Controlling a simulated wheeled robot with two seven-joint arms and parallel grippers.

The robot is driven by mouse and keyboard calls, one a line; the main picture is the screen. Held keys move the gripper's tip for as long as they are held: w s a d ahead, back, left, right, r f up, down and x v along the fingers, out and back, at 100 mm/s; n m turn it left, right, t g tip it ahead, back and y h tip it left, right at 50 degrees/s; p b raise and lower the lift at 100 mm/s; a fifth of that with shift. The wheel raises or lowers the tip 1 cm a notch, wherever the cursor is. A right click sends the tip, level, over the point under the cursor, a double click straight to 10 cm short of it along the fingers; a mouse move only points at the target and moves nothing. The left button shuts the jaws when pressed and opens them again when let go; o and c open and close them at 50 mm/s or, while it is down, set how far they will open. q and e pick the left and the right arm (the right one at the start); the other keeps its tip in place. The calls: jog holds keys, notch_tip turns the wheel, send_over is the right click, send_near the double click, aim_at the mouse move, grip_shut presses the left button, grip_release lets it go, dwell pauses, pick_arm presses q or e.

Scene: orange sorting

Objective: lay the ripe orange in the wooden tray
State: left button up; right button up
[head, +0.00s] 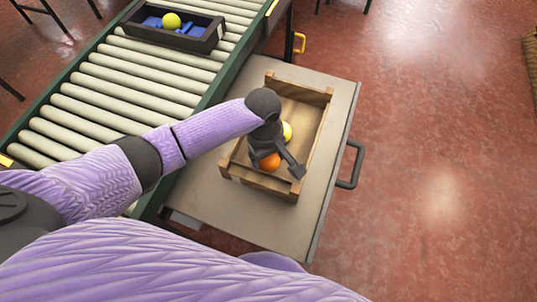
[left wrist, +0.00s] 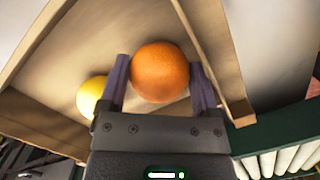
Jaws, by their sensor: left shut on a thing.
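The ripe orange (left wrist: 160,72) is between the two fingers of my left gripper (left wrist: 160,80) in the left wrist view. It also shows in the head view (head: 270,162), partly hidden by the gripper. My left gripper (head: 283,164) is shut on the orange, inside the outline of the wooden tray (head: 311,131). The tray's walls also show in the left wrist view (left wrist: 215,50). I cannot tell whether the orange touches the tray floor. A yellow fruit (head: 287,131) lies in the tray beside the gripper; it also shows in the left wrist view (left wrist: 91,96). My right gripper is not in view.
The tray stands on a grey cart top (head: 338,120) with a dark handle (head: 352,165). A roller conveyor (head: 125,85) runs along the left. On it, a dark crate (head: 207,42) with blue inside holds a yellow-green fruit (head: 171,21). Red floor is clear at right.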

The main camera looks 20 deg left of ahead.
pick_arm(q)
jog(key=shift+f, duration=0.45)
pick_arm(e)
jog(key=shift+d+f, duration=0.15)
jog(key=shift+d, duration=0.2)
pick_arm(q)
jog(key=o, duration=1.1)
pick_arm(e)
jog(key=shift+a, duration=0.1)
